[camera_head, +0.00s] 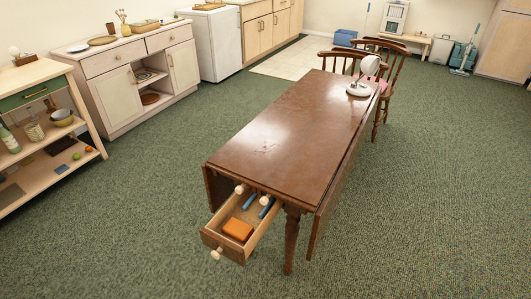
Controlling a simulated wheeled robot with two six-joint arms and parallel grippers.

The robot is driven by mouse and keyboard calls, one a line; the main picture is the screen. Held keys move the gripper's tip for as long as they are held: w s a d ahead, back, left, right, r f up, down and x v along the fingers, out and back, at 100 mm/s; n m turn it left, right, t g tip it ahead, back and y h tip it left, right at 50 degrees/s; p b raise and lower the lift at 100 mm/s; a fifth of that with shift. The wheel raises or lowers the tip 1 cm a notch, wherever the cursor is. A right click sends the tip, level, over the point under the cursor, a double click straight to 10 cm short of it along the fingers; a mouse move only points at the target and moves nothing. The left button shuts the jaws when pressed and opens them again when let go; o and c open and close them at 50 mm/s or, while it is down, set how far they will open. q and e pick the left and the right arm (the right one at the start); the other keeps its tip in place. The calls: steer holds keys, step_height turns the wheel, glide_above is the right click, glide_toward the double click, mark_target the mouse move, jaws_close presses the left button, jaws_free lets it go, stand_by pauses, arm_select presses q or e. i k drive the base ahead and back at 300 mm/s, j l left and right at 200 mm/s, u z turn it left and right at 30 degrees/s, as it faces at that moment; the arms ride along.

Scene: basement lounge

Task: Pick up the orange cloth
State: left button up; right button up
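The orange cloth (238,230) looks like a small folded block. It lies inside the open drawer (212,238) at the near end of the brown wooden table (285,125). It rests toward the drawer's front. Blue items (265,207) lie behind it in the drawer, too small to name. Neither of my grippers shows in the head view.
The table's drop leaf hangs along its right side. A white lamp (359,88) stands at its far end, with wooden chairs (388,75) behind. A shelf cart (45,130) and a cabinet (140,80) stand at the left. Green carpet around the table is clear.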

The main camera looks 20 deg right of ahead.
mark_target(241, 231)
steer(key=i+j+z, duration=0.2)
steer(key=j, duration=0.15)
steer(key=i+j+z, duration=0.2)
steer(key=j, duration=0.15)
steer(key=i+j+z, duration=0.2)
steer(key=j, duration=0.2)
steer(key=k, duration=0.05)
